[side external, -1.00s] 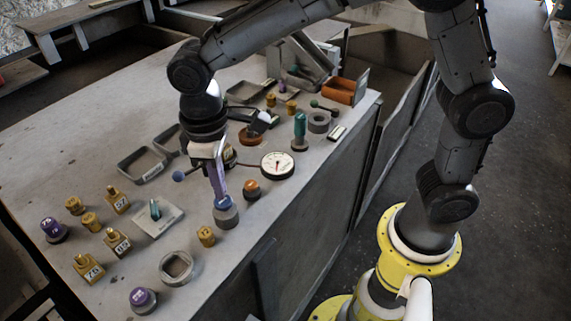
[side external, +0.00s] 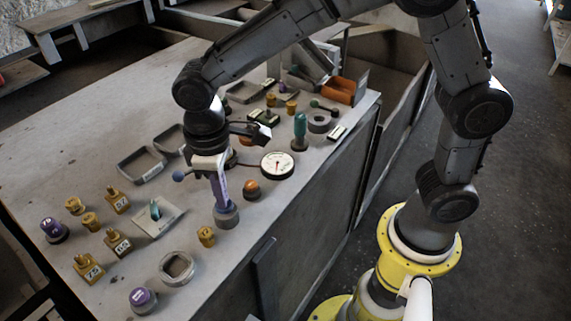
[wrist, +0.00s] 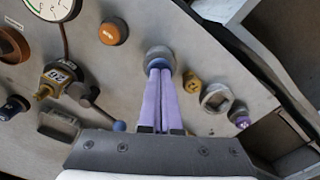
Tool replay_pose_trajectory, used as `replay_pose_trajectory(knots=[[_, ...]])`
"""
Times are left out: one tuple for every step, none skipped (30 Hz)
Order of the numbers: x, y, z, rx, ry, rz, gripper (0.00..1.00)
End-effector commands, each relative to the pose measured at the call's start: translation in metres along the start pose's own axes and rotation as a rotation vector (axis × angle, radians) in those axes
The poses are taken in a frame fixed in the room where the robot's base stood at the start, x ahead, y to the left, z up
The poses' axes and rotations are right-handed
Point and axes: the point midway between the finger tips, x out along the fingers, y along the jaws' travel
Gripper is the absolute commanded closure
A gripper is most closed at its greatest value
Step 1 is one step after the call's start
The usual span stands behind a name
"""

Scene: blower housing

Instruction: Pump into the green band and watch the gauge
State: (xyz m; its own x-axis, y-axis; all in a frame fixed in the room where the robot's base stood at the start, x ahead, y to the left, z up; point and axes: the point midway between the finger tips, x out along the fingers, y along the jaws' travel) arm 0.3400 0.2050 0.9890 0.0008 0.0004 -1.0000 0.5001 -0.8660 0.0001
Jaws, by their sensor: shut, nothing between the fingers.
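The gauge (side external: 277,165) is a round white dial on the bench, right of my gripper. Part of it shows at the top left of the wrist view (wrist: 45,9), with a green band at its edge; the needle's exact reading is too small to tell. My gripper (side external: 221,203), with purple fingers, is shut and empty, pointing down. Its fingertips are at the top of a round grey base (side external: 227,217), also in the wrist view (wrist: 158,52). The fingers hide that base's top, and I cannot tell how far it is pressed.
An orange-topped button (side external: 252,189) stands close to the right of my gripper. A blue-knobbed lever (wrist: 119,126) is beside the fingers. Brass-coloured blocks (side external: 118,242), a grey ring (side external: 176,268) and a purple-topped knob (side external: 143,299) lie nearby. The far left of the bench is clear.

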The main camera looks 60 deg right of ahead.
Motion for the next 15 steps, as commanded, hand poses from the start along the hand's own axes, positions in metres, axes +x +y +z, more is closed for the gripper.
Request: replay_pose_trajectory(knots=[[0.0032, 0.0000, 0.0003, 0.000, -0.002, 0.000, 1.00], [0.0044, 0.0000, 0.0004, 0.000, -0.003, 0.000, 1.00], [0.0059, 0.0000, 0.0004, 0.000, -0.003, 0.000, 1.00], [0.0053, 0.0000, 0.0002, 0.000, -0.002, 0.000, 1.00], [0.0052, 0.0000, 0.0002, 0.000, -0.002, 0.000, 1.00], [0.0053, 0.0000, 0.0002, 0.000, -0.002, 0.000, 1.00], [0.0053, 0.0000, 0.0002, 0.000, -0.002, 0.000, 1.00], [0.0052, 0.0000, 0.0002, 0.000, -0.002, 0.000, 1.00], [0.0048, 0.0000, 0.0001, 0.000, -0.002, 0.000, 1.00], [0.0042, 0.0000, 0.0001, 0.000, -0.002, 0.000, 1.00], [0.0034, 0.0000, 0.0000, 0.000, -0.002, 0.000, 1.00], [0.0020, 0.0000, -0.0001, 0.000, -0.001, 0.000, 1.00], [0.0006, 0.0000, -0.0002, 0.000, -0.001, 0.000, 1.00], [-0.0010, 0.0000, -0.0004, 0.000, 0.000, 0.000, 1.00], [-0.0033, 0.0000, -0.0005, 0.000, 0.000, 0.000, 1.00]])
